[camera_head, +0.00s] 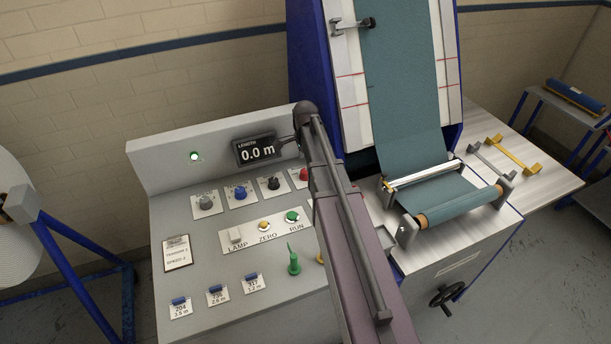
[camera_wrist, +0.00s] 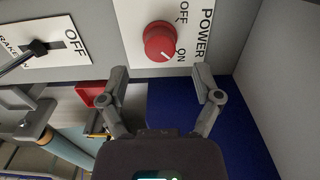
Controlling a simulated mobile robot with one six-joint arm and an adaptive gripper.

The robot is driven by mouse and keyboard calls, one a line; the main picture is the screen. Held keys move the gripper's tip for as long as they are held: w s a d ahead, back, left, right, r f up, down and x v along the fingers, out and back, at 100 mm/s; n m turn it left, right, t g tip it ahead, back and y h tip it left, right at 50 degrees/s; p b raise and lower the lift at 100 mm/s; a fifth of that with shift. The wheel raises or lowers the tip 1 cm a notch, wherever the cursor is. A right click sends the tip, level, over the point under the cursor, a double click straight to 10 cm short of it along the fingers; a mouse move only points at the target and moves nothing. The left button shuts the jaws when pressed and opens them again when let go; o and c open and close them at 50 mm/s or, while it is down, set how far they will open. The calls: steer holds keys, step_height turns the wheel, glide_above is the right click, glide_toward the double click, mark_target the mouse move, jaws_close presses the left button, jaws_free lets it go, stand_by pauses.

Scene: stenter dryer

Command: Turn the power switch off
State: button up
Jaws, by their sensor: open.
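In the wrist view, the power switch is a round red knob (camera_wrist: 160,42) on a white plate marked POWER, OFF and ON. A small pale mark shows on the knob's lower edge, toward the ON side; its exact setting is hard to read. My gripper (camera_wrist: 163,78) is open and empty, with one finger on either side below the knob in the picture. The fingers appear apart from the knob. In the head view, a red knob (camera_head: 304,174) shows partly behind my arm; I cannot tell whether it is the same one. My fingers are not clear there.
Left of the knob in the wrist view is a black brake lever (camera_wrist: 38,48) on a plate marked OFF. The head view shows a grey control desk (camera_head: 205,262) with a 0.0 m display (camera_head: 257,151), a lit green lamp (camera_head: 194,156) and a teal fabric roll (camera_head: 455,205).

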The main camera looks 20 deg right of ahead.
mark_target(305, 171)
steer(key=shift+f+b, duration=1.95)
steer(key=shift+f, duration=0.3)
jaws_close()
